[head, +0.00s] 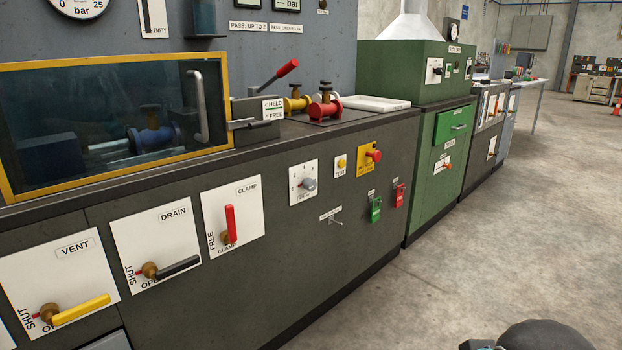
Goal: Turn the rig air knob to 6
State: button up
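A grey knob (309,184) sits on a white plate (304,170) on the front of the dark grey-green bench. Small numerals stand around it, and a "4" shows near the top. The numeral it points to and the small label below it are too small to read surely. No gripper fingers show in the head view. A dark rounded part of my own body is cut off at the bottom right, well apart from the knob.
Right of the knob are a yellow button (340,166) and a red button (375,156) on a yellow plate. To the left are the red clamp lever (231,223), drain handle (175,268) and yellow vent handle (80,309). The concrete floor (450,270) in front is clear.

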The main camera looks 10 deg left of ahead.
aim_at(309, 184)
jog(key=u, duration=0.65)
jog(key=i, duration=0.85)
jog(key=u, duration=0.9)
